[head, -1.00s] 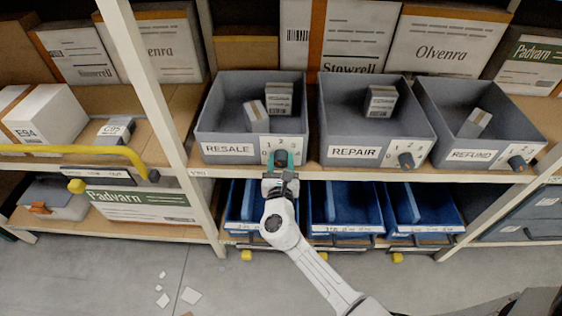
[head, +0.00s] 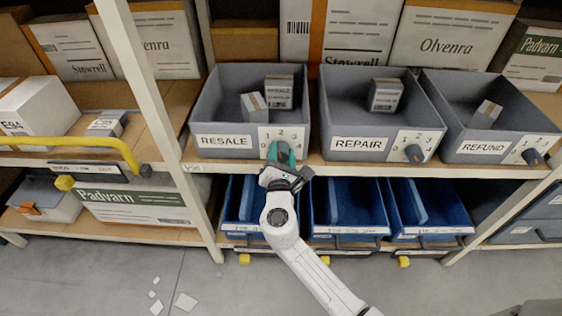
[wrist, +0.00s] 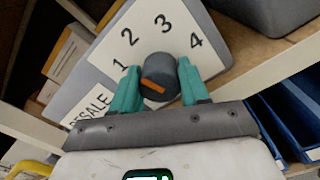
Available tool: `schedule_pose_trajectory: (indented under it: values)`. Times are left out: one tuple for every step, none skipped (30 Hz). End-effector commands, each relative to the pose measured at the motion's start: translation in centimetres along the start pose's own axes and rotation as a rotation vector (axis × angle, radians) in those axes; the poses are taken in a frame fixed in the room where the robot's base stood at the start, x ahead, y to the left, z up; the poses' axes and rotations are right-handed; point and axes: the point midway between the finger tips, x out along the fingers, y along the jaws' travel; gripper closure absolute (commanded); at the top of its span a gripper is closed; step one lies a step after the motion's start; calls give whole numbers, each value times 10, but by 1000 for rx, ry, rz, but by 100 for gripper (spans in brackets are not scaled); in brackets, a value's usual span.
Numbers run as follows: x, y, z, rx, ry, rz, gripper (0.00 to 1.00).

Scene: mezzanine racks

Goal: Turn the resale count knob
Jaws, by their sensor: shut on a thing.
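The grey RESALE bin (head: 225,110) stands on the shelf with a white dial plate (head: 290,137) on its front right. In the wrist view the plate (wrist: 165,28) shows 1, 2, 3 and 4; the 0 is hidden. The resale count knob (wrist: 158,68) is dark and round with an orange mark on its near side. I cannot tell which number it points at. My gripper (wrist: 157,80) has its teal fingers on either side of the knob, shut on it. In the head view my gripper (head: 280,153) covers the knob and sits rolled.
The REPAIR bin (head: 358,143) and REFUND bin (head: 482,147) stand to the right, each with its own knob. Blue bins (head: 345,215) sit below the shelf edge. A white upright (head: 140,75) and a yellow bar (head: 80,141) are at the left.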

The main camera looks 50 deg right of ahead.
Motion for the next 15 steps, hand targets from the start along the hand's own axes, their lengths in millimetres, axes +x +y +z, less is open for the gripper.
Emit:
schedule_pose_trajectory:
  values:
    - [0, -3, -4, 35, -2, 0, 86]
    - [0, -2, -3, 55, -2, 0, 86]
    - [0, -2, -3, 80, -3, 0, 86]
    - [0, -2, -3, 99, -2, 0, 86]
    - [0, -2, -3, 116, -2, 0, 86]
    - [0, -2, -3, 136, -3, 0, 86]
    - [0, -2, -2, 151, -3, 0, 86]
    - [0, -2, -2, 165, -4, -1, 86]
    - [0, -2, -2, 182, -4, -1, 86]
    - [0, -2, -2, 192, -3, -2, 86]
    - [0, -2, -2, 201, -4, -2, 86]
    - [0, -2, -2, 212, -4, -2, 86]
    - [0, -2, -1, 220, -4, -2, 86]
    - [0, -2, -1, 227, -5, -2, 86]
    - [0, -2, -1, 234, -5, -2, 86]
